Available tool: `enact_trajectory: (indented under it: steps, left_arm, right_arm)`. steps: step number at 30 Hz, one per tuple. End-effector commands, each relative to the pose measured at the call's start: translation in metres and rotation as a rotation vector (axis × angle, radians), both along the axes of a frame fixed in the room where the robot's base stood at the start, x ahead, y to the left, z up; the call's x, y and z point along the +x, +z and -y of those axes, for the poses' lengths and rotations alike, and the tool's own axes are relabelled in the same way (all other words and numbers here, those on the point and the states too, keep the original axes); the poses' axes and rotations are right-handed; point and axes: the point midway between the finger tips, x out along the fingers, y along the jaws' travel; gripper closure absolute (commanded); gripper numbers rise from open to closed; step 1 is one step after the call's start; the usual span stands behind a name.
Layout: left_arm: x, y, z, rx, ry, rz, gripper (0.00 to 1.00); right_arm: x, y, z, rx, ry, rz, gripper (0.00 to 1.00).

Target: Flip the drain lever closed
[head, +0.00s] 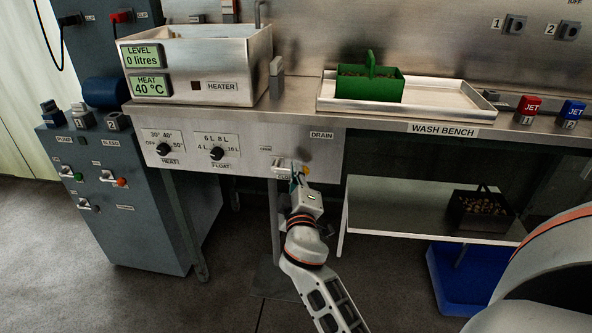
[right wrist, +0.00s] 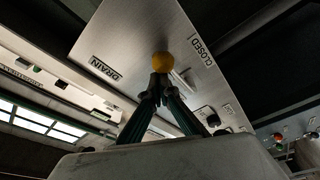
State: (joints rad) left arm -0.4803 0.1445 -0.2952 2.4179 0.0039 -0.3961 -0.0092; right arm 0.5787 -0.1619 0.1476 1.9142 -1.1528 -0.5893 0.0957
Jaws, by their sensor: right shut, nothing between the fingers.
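The drain lever ends in a yellow ball knob (right wrist: 162,61), seen in the right wrist view just beyond my fingertips. In the head view a bit of the knob (head: 306,170) shows beside the gripper, at the lower right of the steel front panel, below the DRAIN label (head: 321,135). The CLOSED label (right wrist: 200,52) is near the knob in the wrist view. My right gripper (head: 299,172) is shut and empty, its tips (right wrist: 159,88) at the knob; I cannot tell whether they touch it. The lever's shaft is hidden. My left gripper is not in view.
The front panel also carries the HEAT dial (head: 163,149) and FLOAT dial (head: 216,153). Above stands a steel tank (head: 200,55) reading 0 litres and 40 °C. A green carrier (head: 370,85) stands in a tray (head: 440,98) at right. A lower shelf (head: 400,215) is right of my arm.

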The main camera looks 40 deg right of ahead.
Motion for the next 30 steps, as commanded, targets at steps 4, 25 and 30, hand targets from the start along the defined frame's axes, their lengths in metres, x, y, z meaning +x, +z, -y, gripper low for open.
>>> enact_trajectory:
  steps: [4, 25, 30]
  left_arm:
    - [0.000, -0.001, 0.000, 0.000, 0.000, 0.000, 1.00]
    - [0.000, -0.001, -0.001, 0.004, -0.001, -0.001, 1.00]
    - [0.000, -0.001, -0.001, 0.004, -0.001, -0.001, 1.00]
  right_arm:
    - [-0.002, -0.005, 0.003, -0.001, -0.009, -0.009, 1.00]
    - [0.000, 0.084, 0.000, -0.001, -0.002, 0.002, 1.00]
    - [0.000, 0.098, 0.000, -0.001, -0.001, 0.001, 1.00]
